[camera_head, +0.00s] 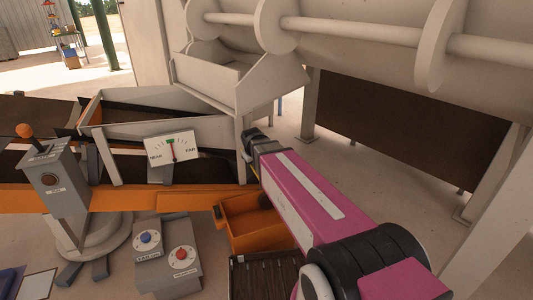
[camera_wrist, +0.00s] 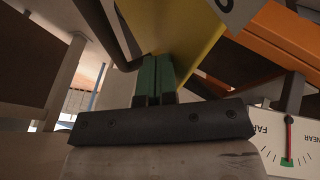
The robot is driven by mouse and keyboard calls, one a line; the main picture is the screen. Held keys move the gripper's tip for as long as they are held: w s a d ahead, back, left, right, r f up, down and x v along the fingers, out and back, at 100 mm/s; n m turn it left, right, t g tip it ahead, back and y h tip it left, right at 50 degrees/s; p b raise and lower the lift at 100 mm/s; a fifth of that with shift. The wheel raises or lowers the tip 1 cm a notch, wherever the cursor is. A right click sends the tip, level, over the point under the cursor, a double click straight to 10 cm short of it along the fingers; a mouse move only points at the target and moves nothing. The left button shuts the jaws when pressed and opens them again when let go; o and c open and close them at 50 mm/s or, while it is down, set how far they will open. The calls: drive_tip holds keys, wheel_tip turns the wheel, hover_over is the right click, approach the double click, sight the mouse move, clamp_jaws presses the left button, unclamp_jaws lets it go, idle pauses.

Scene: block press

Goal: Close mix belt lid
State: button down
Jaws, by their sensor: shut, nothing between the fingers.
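My gripper (camera_head: 250,137) is at the end of my pink arm, just below the beige chute box (camera_head: 232,88) and right of the belt frame. In the wrist view, its green fingers (camera_wrist: 156,80) are together with nothing between them. A yellow panel (camera_wrist: 190,38) lies close beyond the fingertips in that view; I cannot tell whether they touch it. Only a thin yellow edge shows beside the gripper in the head view. I cannot tell for sure which part is the mix belt lid. The dark belt (camera_head: 140,168) runs at left in an orange frame (camera_head: 150,199).
A NEAR–FAR gauge (camera_head: 172,148) stands on the belt frame. A lever box (camera_head: 55,180) and a grey box with blue and red knobs (camera_head: 168,262) are at left. An orange bin (camera_head: 250,235) is below my arm. A large beige drum machine (camera_head: 350,35) fills the upper right.

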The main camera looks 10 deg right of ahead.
drive_tip(key=s+a+f+h, duration=0.1)
drive_tip(key=a+f, duration=0.3)
drive_tip(key=f, duration=0.4)
drive_tip(key=s+a+f+n+t+h, duration=0.1)
drive_tip(key=a+f+h, duration=0.2)
drive_tip(key=a+f, duration=0.2)
drive_tip(key=s+a+f+t+h, duration=0.1)
drive_tip(key=a+f, duration=0.4)
drive_tip(key=f, duration=0.5)
drive_tip(key=shift+s+a+f+h, duration=0.2)
drive_tip(key=shift+s+f+h, duration=0.15)
drive_tip(key=shift+h, duration=0.45)
drive_tip(key=shift+r, duration=0.15)
drive_tip(key=w+r+v, duration=0.1)
drive_tip(key=v, duration=1.1)
drive_tip(key=s+d+r+m+g+y, duration=0.2)
drive_tip(key=s+d, duration=0.1)
drive_tip(key=d, duration=0.7)
drive_tip(key=s+d+r+m+g+y, duration=0.2)
drive_tip(key=s+d+y, duration=0.1)
drive_tip(key=d, duration=0.7)
drive_tip(key=s+d+r+m+g+y, duration=0.2)
drive_tip(key=d+m+g, duration=0.1)
drive_tip(key=d, duration=0.8)
drive_tip(key=shift+s+r, duration=0.3)
drive_tip(key=shift+s, duration=0.1)
